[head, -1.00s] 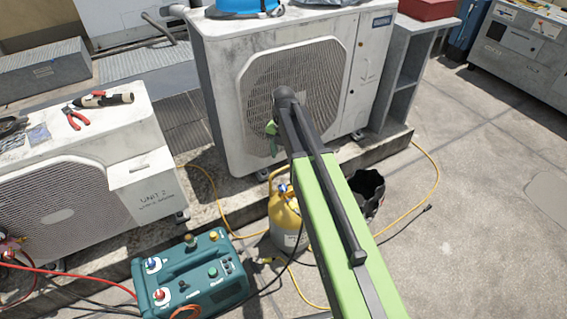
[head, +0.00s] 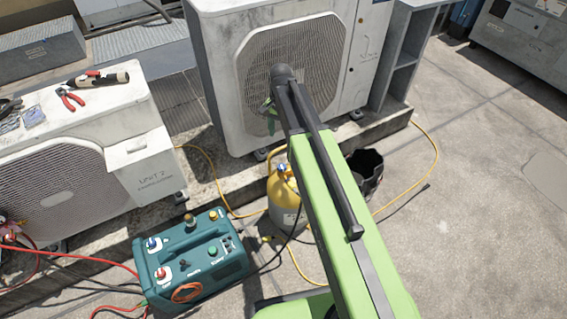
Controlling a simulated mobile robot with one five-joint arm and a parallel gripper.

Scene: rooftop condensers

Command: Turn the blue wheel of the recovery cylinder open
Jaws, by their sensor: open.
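The recovery cylinder (head: 284,212), yellow above and grey below, stands upright on the ground in the middle of the head view. My arm crosses in front of its right side. Its small blue wheel (head: 282,168) shows at the top, under the yellow collar, partly hidden by my arm. My gripper (head: 269,114) is at the far end of my green arm, small in the view, in front of the large condenser's fan grille. It appears above the cylinder in the picture, apart from the wheel. It is open and appears empty; its fingertips are hard to make out.
A teal recovery machine (head: 190,258) with red hoses stands left of the cylinder. A black bucket (head: 368,172) stands to its right. Yellow hose (head: 436,160) loops on the ground. The large condenser (head: 215,75) and Unit 2 (head: 140,165) stand behind. Open concrete lies at right.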

